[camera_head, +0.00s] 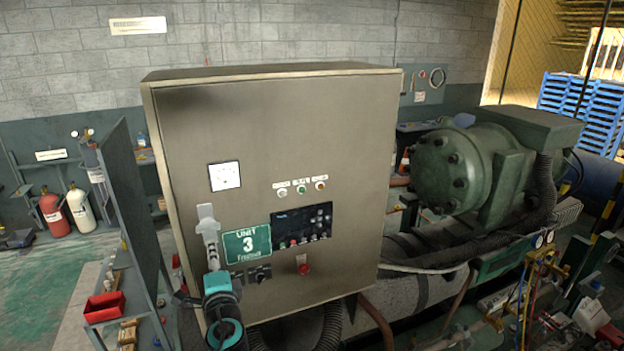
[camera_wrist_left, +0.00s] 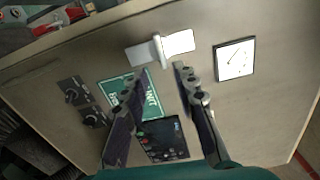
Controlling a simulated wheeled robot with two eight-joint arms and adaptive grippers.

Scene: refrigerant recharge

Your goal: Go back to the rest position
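A grey control cabinet (camera_head: 275,130) fills the middle of the head view. A pale metal latch handle (camera_head: 208,228) is on the left of its front, beside the green UNIT 3 sign (camera_head: 247,244). My left gripper (camera_head: 217,279), with a teal body, is low in front of the cabinet, just below the handle. In the left wrist view its two dark fingers (camera_wrist_left: 160,72) are apart and empty. The handle (camera_wrist_left: 160,49) shows just beyond the fingertips, with no clear contact. The cabinet front looks closed. My right gripper is not in view.
A display panel (camera_head: 302,226) and a red knob (camera_head: 304,268) are on the cabinet front. A shelf unit with a red bin (camera_head: 104,307) stands close on the left. Green machinery (camera_head: 470,165) and hoses crowd the right. Floor is clear at far left.

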